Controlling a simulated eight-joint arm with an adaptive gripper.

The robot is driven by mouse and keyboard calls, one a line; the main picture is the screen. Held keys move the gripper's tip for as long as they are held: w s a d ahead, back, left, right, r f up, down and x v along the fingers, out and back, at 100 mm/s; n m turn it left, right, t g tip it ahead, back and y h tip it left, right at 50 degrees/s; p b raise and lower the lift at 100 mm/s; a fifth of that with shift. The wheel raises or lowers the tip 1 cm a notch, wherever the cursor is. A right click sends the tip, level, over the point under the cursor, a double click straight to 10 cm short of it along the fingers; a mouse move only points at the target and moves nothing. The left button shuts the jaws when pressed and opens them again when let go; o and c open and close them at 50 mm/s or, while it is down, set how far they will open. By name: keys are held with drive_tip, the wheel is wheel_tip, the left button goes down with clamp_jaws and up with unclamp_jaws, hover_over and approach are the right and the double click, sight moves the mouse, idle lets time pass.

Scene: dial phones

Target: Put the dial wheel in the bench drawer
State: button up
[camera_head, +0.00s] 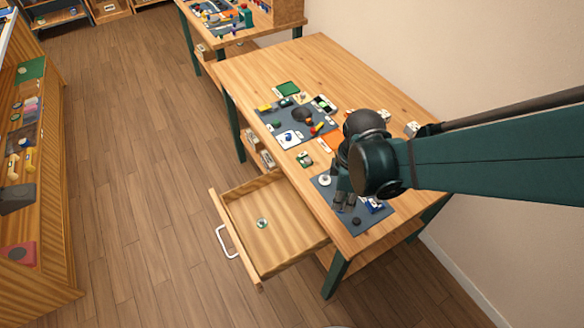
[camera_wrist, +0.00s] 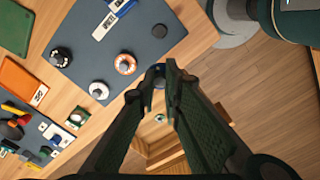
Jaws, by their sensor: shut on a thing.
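My gripper (camera_head: 345,203) is over the near end of the bench, above the dark mat (camera_head: 321,189). I cannot tell whether this is the dial wheel. An orange-and-white ring-shaped piece (camera_wrist: 125,63) lies on the mat beside the fingertips. The bench drawer (camera_head: 285,235) is pulled open, left of my gripper and lower. A small pale, greenish round piece (camera_head: 262,222) lies inside it.
A second mat (camera_head: 270,118) with several parts lies farther back. The drawer floor is mostly clear.

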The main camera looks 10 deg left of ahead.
drive_tip(key=s+a+f+n+b, duration=0.2)
drive_tip(key=a+f, duration=0.3)
drive_tip(key=a, duration=0.3)
drive_tip(key=s+a+f+n+b, duration=0.2)
drive_tip(key=s+a+f+n, duration=0.2)
drive_tip(key=a, duration=0.5)
drive_tip(key=shift+s+a+f+n+b, duration=0.3)
drive_tip(key=shift+f+n+b, duration=0.1)
drive_tip(key=shift+f, duration=0.65)
drive_tip(key=b, duration=0.2)
hover_over(282, 242)
drive_tip(key=shift+f, duration=2.95)
drive_tip(key=shift+f+b, duration=0.55)
drive_tip(key=shift+f, duration=1.5)
drive_tip(key=shift+f, duration=0.2)
drive_tip(key=o, duration=0.7)
drive_tip(key=shift+o, duration=0.2)
drive_tip(key=shift+r, duration=0.2)
